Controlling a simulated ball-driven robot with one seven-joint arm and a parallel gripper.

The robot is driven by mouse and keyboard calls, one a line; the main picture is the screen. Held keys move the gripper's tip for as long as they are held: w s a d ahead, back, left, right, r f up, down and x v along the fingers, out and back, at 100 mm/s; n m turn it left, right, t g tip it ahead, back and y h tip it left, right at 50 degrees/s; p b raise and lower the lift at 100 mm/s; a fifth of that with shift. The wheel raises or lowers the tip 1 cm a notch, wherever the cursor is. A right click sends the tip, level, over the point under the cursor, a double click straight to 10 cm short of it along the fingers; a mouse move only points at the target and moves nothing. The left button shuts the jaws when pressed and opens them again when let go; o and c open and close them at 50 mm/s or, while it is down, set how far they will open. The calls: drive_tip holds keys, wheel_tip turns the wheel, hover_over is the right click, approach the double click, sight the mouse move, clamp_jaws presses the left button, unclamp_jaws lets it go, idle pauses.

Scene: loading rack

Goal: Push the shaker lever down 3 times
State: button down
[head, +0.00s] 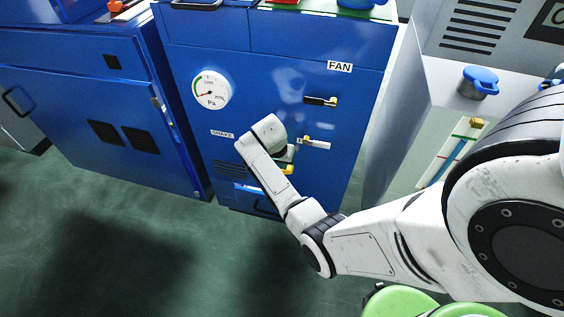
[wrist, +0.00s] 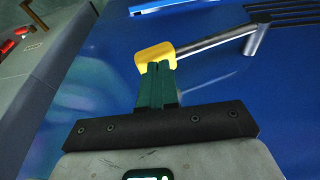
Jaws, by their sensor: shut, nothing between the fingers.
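The shaker lever is a metal rod with a yellow end (wrist: 151,56), and its rod runs up to the right in the wrist view. In the head view its yellow end (head: 287,169) shows just below my gripper, while my wrist hides most of the rod. A "SHAKE" label (head: 222,134) is on the blue cabinet to the left. My gripper (wrist: 159,68) is shut and empty, with its dark green fingertips at the yellow end and overlapping it in the wrist view. I cannot tell whether they touch. In the head view my gripper (head: 290,151) is partly hidden.
On the blue cabinet (head: 270,62) are a round pressure gauge (head: 211,90), a lever (head: 321,101) below the "FAN" label and another lever (head: 315,143) close above my gripper. A grey machine (head: 420,110) stands at the right. Green floor (head: 120,240) lies open at the lower left.

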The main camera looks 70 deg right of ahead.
drive_tip(key=shift+s+f+t, duration=0.4)
drive_tip(key=shift+s+f, duration=0.1)
drive_tip(key=shift+f, duration=0.15)
wheel_tip(320, 180, down, 8)
drive_tip(key=s+t+b, duration=0.1)
drive_tip(key=s+t, duration=0.1)
drive_tip(key=t, duration=0.2)
drive_tip(key=shift+r+m+b, duration=0.15)
drive_tip(key=shift+m+b, duration=0.15)
drive_tip(key=shift+m, duration=0.1)
drive_tip(key=shift+d, duration=0.1)
drive_tip(key=d+p+v, duration=0.1)
drive_tip(key=p+v, duration=0.4)
drive_tip(key=v, duration=0.8)
drive_tip(key=shift+s+d+r+p, duration=0.15)
drive_tip(key=shift+s+r+p, duration=0.3)
drive_tip(key=shift+s, duration=0.1)
